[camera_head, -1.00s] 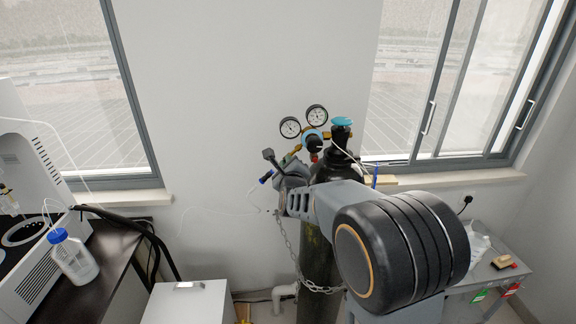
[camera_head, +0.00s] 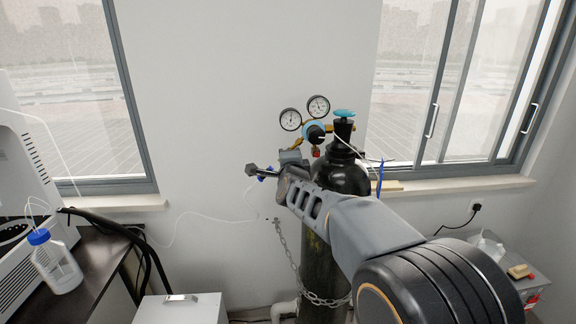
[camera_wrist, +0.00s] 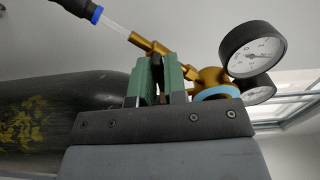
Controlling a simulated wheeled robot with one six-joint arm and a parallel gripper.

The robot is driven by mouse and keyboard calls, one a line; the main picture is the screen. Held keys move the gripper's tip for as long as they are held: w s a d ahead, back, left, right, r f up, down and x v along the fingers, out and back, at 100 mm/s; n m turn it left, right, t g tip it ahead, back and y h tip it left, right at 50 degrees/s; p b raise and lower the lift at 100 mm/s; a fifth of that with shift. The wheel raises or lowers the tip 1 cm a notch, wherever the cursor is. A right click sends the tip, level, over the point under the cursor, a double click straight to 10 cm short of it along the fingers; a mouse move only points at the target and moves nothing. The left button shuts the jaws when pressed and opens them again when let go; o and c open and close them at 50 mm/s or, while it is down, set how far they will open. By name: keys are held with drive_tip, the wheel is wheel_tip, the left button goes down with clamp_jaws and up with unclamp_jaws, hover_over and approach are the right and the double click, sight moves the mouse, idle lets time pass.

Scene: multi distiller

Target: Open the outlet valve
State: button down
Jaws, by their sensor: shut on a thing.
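In the wrist view, my gripper (camera_wrist: 157,80) has its green fingers shut on a dark piece just below the brass outlet fitting (camera_wrist: 150,44); this appears to be the outlet valve (camera_wrist: 156,66). In the head view, my gripper (camera_head: 278,170) is left of the black gas cylinder (camera_head: 345,178) and below the regulator. My arm hides the valve there. Two round gauges sit on the regulator (camera_head: 318,133); they also show in the wrist view (camera_wrist: 252,48). A clear tube with a blue-collared connector (camera_wrist: 97,14) leaves the outlet fitting.
A chain (camera_head: 290,265) hangs around the cylinder. A cyan-topped cylinder valve (camera_head: 344,115) stands right of the regulator. A dark bench (camera_head: 108,262) with a bottle is at left, a white box (camera_head: 185,309) at bottom. The wall left of the cylinder is open.

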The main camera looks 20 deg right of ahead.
drive_tip(key=shift+n, duration=4.1)
drive_tip(key=c, duration=1.2)
unclamp_jaws()
drive_tip(key=shift+s+f, duration=0.1)
drive_tip(key=s+a, duration=0.1)
drive_tip(key=s, duration=0.8)
drive_tip(key=s+a, duration=0.1)
drive_tip(key=s, duration=0.3)
drive_tip(key=shift+s+a+b, duration=0.15)
drive_tip(key=shift+a+b, duration=0.2)
